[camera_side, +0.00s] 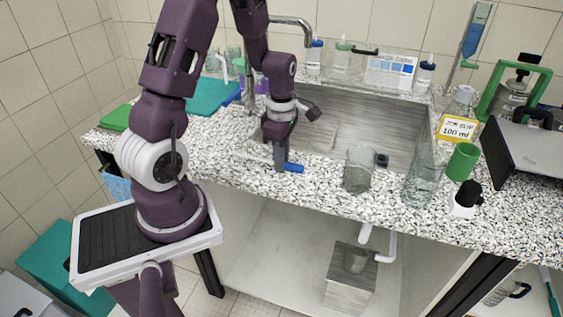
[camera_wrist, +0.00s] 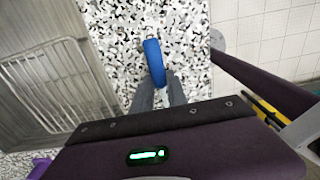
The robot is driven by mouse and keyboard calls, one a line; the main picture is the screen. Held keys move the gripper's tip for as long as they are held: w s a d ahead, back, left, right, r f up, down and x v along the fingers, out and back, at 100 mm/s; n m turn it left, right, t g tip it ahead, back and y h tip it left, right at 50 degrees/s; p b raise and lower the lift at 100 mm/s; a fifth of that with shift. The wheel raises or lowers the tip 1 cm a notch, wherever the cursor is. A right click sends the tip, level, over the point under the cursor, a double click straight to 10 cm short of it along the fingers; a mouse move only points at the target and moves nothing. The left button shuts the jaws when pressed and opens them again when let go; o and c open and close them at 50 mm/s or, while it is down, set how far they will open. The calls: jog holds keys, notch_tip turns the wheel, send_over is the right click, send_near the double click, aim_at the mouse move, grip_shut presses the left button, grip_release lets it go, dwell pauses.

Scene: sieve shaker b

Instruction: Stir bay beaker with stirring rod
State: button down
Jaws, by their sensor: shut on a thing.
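My gripper (camera_side: 281,165) points down at the speckled counter, left of the glassware. It is shut on a short, thick blue piece (camera_side: 295,168), which looks like the grip of the stirring rod. In the wrist view the blue piece (camera_wrist: 154,62) sticks out past my fingertips (camera_wrist: 160,92), low over the counter or on it. A faint pale line to the left may be the rod's shaft; I cannot be sure. A clear glass beaker (camera_side: 358,172) stands upright on the counter's front strip, to the right. A taller clear vessel (camera_side: 422,180) stands beyond it. Which is the bay beaker is unclear.
The steel sink (camera_side: 345,125) lies behind the beaker; its wire rack (camera_wrist: 55,85) shows in the wrist view. A faucet (camera_side: 290,22) arches over it. Right of the glassware are a green cylinder (camera_side: 462,161), a black-capped bottle (camera_side: 466,198) and a dark screen (camera_side: 520,155).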

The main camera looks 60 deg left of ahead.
notch_tip(320, 180, up, 10)
jog(key=w+d+r+t+h, duration=0.5)
jog(key=w+d, duration=0.3)
jog(key=d, duration=0.5)
jog(key=w+r+n+t+h, duration=0.3)
jog(key=w+r+t, duration=0.3)
jog(key=w+r, duration=0.4)
jog(key=shift+w+d+f, duration=0.75)
jog(key=shift+w+f, duration=0.5)
jog(key=shift+f, duration=0.6)
jog(key=shift+s+a+f, duration=0.2)
jog(key=shift+s+f, duration=0.45)
jog(key=shift+f, duration=0.9)
jog(key=shift+s+a+f, duration=0.15)
jog(key=shift+s+f, duration=0.5)
jog(key=shift+f, duration=0.95)
jog(key=shift+s+a+f, duration=0.2)
jog(key=shift+s+f, duration=0.45)
jog(key=shift+f, duration=0.9)
jog(key=shift+s, duration=0.1)
